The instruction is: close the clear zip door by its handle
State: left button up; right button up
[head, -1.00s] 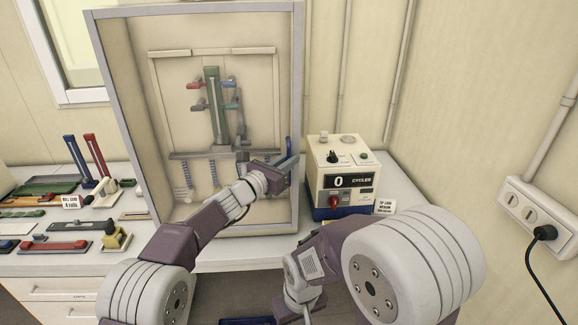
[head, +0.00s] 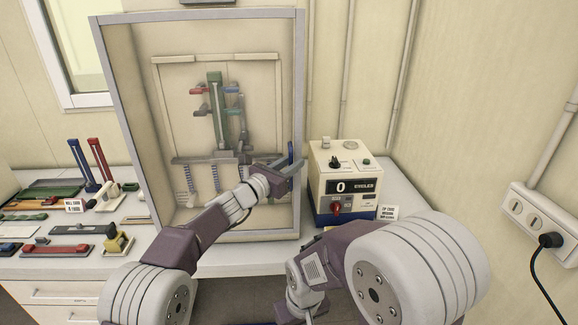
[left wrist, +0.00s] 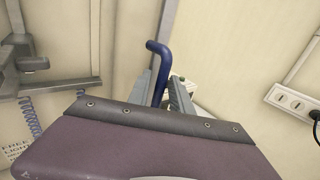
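The grey-framed cabinet (head: 299,100) stands on the bench, and its front looks covered by a faint clear panel. Whether that clear door is fully shut I cannot tell. Its blue handle (head: 290,155) sits upright at the right edge of the cabinet. My left gripper (head: 287,167) is at the handle. In the left wrist view the blue handle (left wrist: 158,70) rises between the two grey fingers, which stand apart on either side of it. No firm grip shows. My right arm is folded low in front, with its fingertips out of clear sight.
A cycle counter box (head: 342,180) showing 0 stands right of the cabinet, with a small sign (head: 387,212) beside it. Shoe parts and tools, including a yellow-handled one (head: 116,240), lie on the bench at left. A wall socket (head: 535,225) is at right.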

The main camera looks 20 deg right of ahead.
pick_arm(q)
jog(key=shift+a+f+b, duration=0.2)
jog(key=shift+f+b, duration=0.05)
jog(key=shift+b, duration=0.05)
jog(key=b+v, duration=0.4)
jog(key=v, duration=0.4)
jog(key=shift+s+a+r, duration=0.2)
jog(key=shift+a+r, duration=0.05)
